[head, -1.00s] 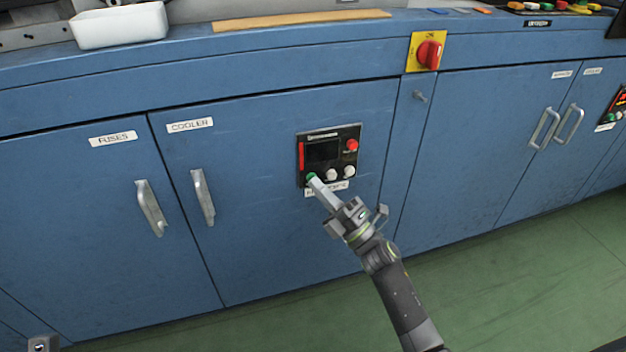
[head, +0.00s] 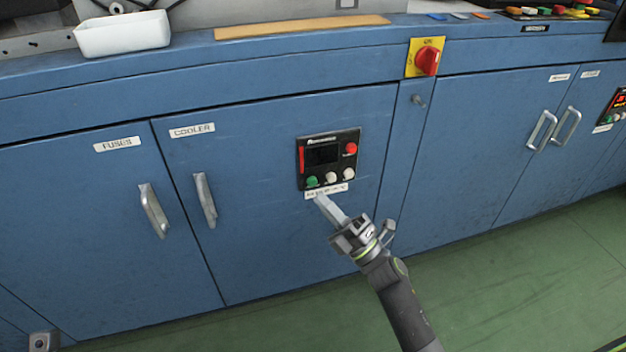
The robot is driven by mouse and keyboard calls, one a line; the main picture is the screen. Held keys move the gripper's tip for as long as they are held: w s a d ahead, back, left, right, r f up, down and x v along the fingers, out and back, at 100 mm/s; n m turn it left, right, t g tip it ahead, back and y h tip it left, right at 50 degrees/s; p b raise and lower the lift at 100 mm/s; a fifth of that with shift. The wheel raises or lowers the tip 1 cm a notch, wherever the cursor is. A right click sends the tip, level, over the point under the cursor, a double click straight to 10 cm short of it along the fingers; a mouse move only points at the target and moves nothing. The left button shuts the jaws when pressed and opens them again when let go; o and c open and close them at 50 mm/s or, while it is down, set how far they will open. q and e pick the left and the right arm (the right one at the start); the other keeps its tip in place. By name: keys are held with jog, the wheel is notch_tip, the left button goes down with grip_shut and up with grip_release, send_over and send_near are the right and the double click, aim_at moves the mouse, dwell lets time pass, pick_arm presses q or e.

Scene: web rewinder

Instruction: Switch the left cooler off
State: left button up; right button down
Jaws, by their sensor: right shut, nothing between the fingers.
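The left cooler's control panel (head: 328,160) is a black box on the blue door labelled COOLER (head: 192,131). Its display (head: 322,154) is dark. It has a red button (head: 351,148) at the right, a green button (head: 312,181) at the lower left and two white buttons beside it. My right gripper (head: 320,199) is shut and empty, its tips just below the panel by the white label strip, apart from the green button. At the lower left edge a small part of my left arm (head: 43,342) shows; its fingers are out of view.
A red rotary switch (head: 427,61) on a yellow plate sits to the upper right. Door handles (head: 205,200) stick out at left and right. Another panel (head: 614,108) with lit red digits is at the right edge. A white tray (head: 123,36) stands on the ledge.

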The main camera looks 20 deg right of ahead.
jog(key=shift+s+p, duration=0.4)
jog(key=shift+s, duration=1.1)
jog(key=shift+r, duration=0.1)
